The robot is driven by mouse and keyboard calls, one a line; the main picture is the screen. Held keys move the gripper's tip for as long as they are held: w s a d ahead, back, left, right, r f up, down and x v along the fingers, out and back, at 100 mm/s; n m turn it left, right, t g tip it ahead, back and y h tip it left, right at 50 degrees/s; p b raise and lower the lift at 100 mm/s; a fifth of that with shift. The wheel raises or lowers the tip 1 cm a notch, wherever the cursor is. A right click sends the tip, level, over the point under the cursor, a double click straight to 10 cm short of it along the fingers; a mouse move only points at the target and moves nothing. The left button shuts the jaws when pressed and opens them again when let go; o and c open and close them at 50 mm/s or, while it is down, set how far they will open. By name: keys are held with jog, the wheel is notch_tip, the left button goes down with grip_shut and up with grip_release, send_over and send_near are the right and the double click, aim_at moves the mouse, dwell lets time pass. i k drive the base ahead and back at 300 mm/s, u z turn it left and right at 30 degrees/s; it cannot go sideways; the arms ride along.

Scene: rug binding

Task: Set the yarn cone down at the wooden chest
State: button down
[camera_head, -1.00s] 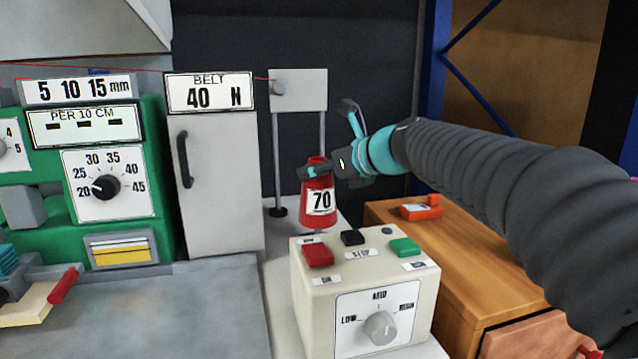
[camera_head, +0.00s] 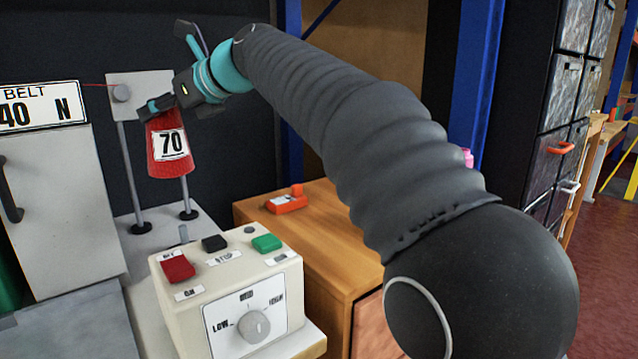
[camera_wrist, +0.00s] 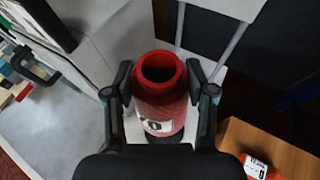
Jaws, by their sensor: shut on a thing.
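The red yarn cone (camera_head: 168,152) with a white "70" label is held in the air by my gripper (camera_head: 166,106), in front of the metal stand and left of the chest. In the wrist view the cone (camera_wrist: 160,92) sits between the two fingers of my gripper (camera_wrist: 160,88), its round open top facing the camera. The wooden chest (camera_head: 325,235) stands at the lower middle of the head view, partly hidden by my arm and the control box. An orange-red tool (camera_head: 287,203) lies on its top; the tool also shows in the wrist view (camera_wrist: 256,168).
A metal stand (camera_head: 150,90) with a red thread is behind the cone. The chest top's middle looks clear. Dark drawers (camera_head: 560,110) stand at the right.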

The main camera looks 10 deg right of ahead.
aim_at(345, 254)
jog(key=k, duration=1)
jog(key=z, duration=3.4)
jog(key=k, duration=1.45)
jog(key=u, duration=1.6)
jog(key=i, duration=0.5)
